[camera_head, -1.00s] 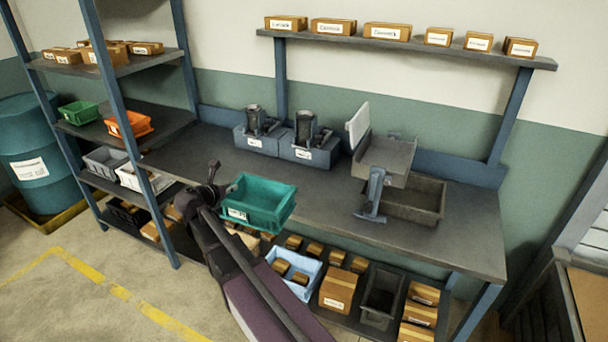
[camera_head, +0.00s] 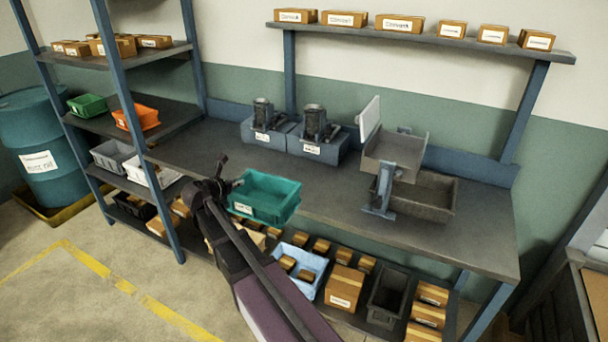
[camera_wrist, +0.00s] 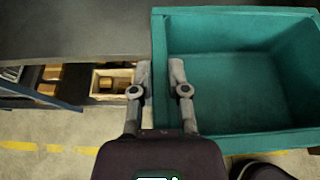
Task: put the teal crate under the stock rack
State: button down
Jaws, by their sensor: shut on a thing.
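The teal crate (camera_head: 266,199) is open-topped, with a white label on its front. It appears empty in the wrist view (camera_wrist: 235,90). My gripper (camera_wrist: 161,70) is shut on the crate's left side wall, one finger on each side of it. In the head view my gripper (camera_head: 224,187) is at the crate's left end, partly hidden by my arm. The crate is held roughly level in front of the workbench's front edge. The blue-posted shelf rack (camera_head: 116,60) stands to the left, with bins and cartons on its shelves.
The workbench (camera_head: 340,205) carries grey machines and a grey tray. Its lower shelf holds cartons (camera_head: 343,286), a light blue bin (camera_head: 300,267) and a dark bin (camera_head: 387,295). A teal drum (camera_head: 45,150) stands far left. The floor with yellow lines (camera_head: 100,268) is clear.

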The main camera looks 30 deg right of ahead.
jog(key=w+f+b, duration=0.5)
jog(key=f, duration=0.1)
jog(key=shift+w+d, duration=0.3)
jog(key=shift+w, duration=0.1)
